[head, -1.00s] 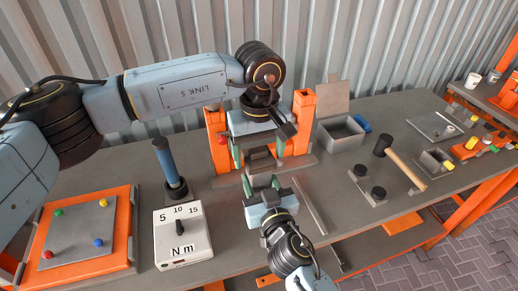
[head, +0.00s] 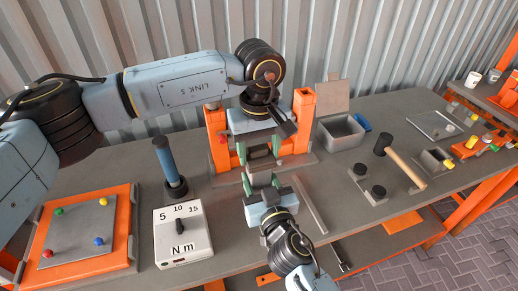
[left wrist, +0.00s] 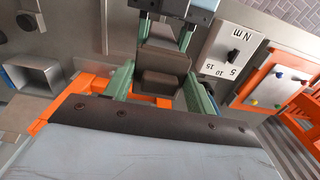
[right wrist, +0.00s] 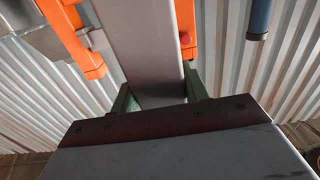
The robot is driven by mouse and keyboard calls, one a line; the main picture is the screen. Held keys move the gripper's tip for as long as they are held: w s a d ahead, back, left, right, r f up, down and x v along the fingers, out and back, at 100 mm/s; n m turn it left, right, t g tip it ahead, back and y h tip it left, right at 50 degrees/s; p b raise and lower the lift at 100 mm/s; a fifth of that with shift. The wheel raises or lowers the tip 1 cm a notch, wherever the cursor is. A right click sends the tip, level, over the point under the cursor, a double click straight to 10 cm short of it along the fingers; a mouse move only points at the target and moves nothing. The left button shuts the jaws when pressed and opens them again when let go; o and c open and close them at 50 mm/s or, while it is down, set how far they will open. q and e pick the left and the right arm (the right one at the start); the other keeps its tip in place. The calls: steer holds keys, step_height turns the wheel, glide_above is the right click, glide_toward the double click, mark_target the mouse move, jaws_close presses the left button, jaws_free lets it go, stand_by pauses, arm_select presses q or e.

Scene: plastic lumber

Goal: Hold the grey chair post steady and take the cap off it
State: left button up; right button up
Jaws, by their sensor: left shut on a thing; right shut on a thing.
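The grey chair post (right wrist: 145,45) stands upright and shows largest in the right wrist view, between my right fingers. My right gripper (right wrist: 158,95) is shut on it from the front; in the head view this gripper (head: 262,184) sits just below the left one. My left gripper (head: 260,152) comes from above and is shut on the cap at the post's top. In the left wrist view the cap (left wrist: 163,84) is a dark block between the green fingers. The left gripper's body hides much of the cap in the head view.
An orange frame (head: 303,115) stands close behind the post. A torque dial box (head: 183,238), a blue-handled tool (head: 165,158) and an orange tray (head: 124,215) are to the left. A grey bin (head: 340,132) and a mallet (head: 404,166) are to the right.

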mark_target(259, 150)
arm_select(q)
steer(key=shift+r, duration=0.15)
steer(key=shift+r, duration=0.95)
steer(key=shift+r, duration=0.1)
steer(key=shift+r, duration=1.9)
arm_select(e)
steer(key=o, duration=1.5)
steer(key=shift+s, duration=0.1)
